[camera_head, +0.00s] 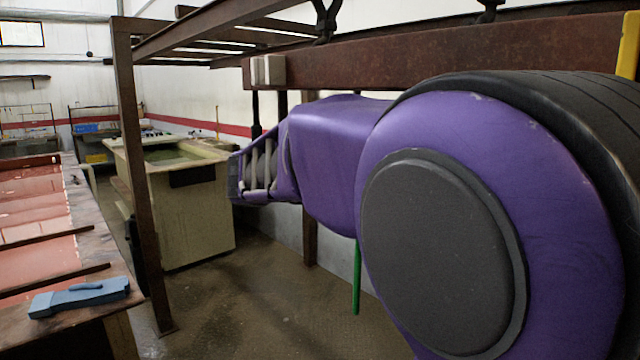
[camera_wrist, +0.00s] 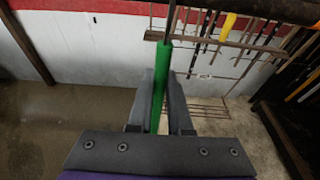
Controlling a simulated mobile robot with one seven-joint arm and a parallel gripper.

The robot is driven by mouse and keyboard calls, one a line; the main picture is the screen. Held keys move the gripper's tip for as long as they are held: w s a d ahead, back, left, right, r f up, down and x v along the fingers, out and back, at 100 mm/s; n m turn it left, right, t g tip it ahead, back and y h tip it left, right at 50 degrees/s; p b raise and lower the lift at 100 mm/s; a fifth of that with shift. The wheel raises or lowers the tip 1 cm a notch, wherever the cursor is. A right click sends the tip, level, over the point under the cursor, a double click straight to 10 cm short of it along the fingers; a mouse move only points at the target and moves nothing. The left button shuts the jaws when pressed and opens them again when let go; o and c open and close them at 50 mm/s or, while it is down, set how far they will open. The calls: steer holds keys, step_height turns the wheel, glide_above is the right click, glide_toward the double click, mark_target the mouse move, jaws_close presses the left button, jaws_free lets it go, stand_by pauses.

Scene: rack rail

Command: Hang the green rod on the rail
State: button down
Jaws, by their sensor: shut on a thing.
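The green rod (camera_wrist: 162,60) is between the two grey fingers of my gripper (camera_wrist: 161,85) in the wrist view, and the gripper is shut on it. A thin dark piece continues from the rod's far end toward the top of the picture. In the head view, the lower part of the green rod (camera_head: 357,278) hangs about upright below my purple arm, which hides my gripper and the rod's upper part. A rusty brown rail beam (camera_head: 450,65) runs across the upper right, behind and above my arm. Contact between rod and rail cannot be seen.
A workbench (camera_head: 95,240) with a blue tool (camera_head: 80,297) stands at left. A rusty post (camera_head: 140,190) and a pale tank (camera_head: 190,220) stand beyond it. The wrist view shows a wire rack (camera_wrist: 215,42) with yellow items (camera_wrist: 227,25) at upper right. Floor between is clear.

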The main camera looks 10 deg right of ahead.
steer(key=shift+f, duration=0.3)
stand_by(0.5)
steer(key=c, duration=0.8)
jaws_free()
steer(key=shift+o, duration=0.2)
steer(key=p+v, duration=0.1)
steer(key=v, duration=1.6)
steer(key=shift+a+p, duration=0.2)
steer(key=shift+p, duration=0.1)
